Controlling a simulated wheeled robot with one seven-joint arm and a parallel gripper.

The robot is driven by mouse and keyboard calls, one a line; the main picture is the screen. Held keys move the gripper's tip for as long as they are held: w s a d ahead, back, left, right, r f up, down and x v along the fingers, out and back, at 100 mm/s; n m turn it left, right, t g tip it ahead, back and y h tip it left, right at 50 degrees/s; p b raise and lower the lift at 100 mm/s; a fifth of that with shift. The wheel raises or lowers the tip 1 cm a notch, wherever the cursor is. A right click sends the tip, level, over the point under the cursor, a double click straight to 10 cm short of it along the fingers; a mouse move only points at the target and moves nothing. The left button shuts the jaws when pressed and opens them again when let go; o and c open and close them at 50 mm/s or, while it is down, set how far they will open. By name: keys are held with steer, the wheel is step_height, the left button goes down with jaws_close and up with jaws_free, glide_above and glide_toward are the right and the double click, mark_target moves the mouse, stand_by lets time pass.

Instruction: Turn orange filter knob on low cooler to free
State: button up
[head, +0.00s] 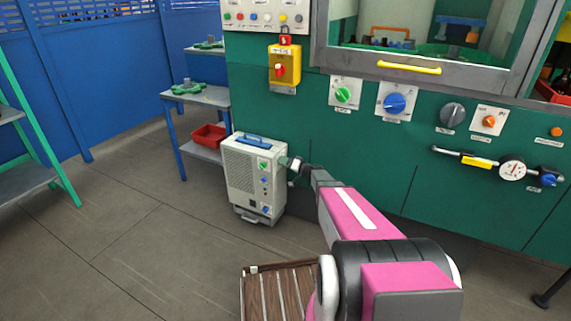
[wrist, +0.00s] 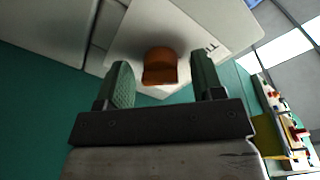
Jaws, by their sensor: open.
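The low cooler (head: 240,177) is a pale box on the floor against the green machine, with a vented face and a blue top handle. Its panel carries a green knob (head: 263,166) and small blue knobs. My gripper (head: 288,162) is at the upper right of this panel. In the wrist view an orange knob (wrist: 160,66) on a pale plate with dark lettering lies between the two green fingers of my gripper (wrist: 161,72). The fingers are open, with a gap on each side of the knob. The head view does not show this knob clearly; my gripper covers that part.
The green machine (head: 300,150) rises behind the cooler, with other knobs, a gauge (head: 512,167) and a yellow-handled window (head: 409,67). A shelf with a red bin (head: 209,136) stands left of the cooler. A slatted wooden crate (head: 285,290) is in front. The floor at left is clear.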

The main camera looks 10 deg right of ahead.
steer(key=c, duration=0.9)
steer(key=shift+m, duration=0.5)
steer(key=m, duration=0.3)
steer(key=shift+r+m, duration=0.15)
steer(key=shift+m, duration=0.25)
steer(key=m, duration=0.4)
steer(key=m+g, duration=0.1)
steer(key=m, duration=0.3)
steer(key=shift+r+g, duration=0.15)
steer(key=shift+g, duration=0.15)
steer(key=shift+w+m, duration=0.15)
steer(key=shift+m, duration=1.85)
steer(key=shift+d, duration=0.1)
